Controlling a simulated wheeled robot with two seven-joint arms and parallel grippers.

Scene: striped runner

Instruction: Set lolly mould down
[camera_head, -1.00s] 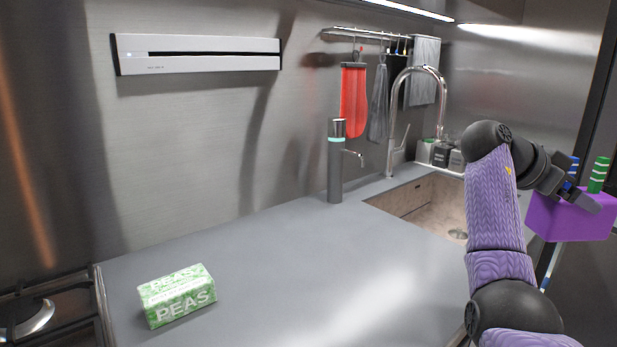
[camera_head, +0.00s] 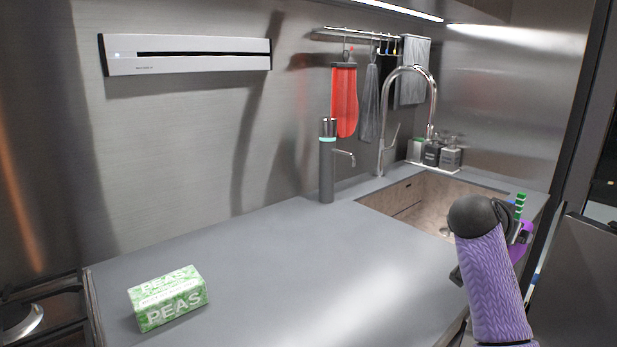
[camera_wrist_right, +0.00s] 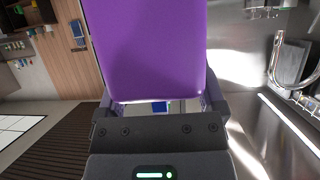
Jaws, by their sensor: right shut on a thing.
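The purple lolly mould (camera_wrist_right: 148,45) fills the upper middle of the right wrist view, between the fingers of my right gripper (camera_wrist_right: 160,103). My right gripper is shut on it. In the head view my right arm hides most of the mould; only a purple edge (camera_head: 519,250) and a green striped stick (camera_head: 519,206) show beside the wrist, near the right end of the counter. The mould appears held in the air; its height over the counter cannot be told. My left gripper is not in view.
A grey counter (camera_head: 290,265) has wide clear room in the middle. A green PEAS box (camera_head: 168,298) lies at its front left, near a hob (camera_head: 40,310). A dark dispenser (camera_head: 327,165), a tall tap (camera_head: 433,95) and a sink (camera_head: 425,205) are behind.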

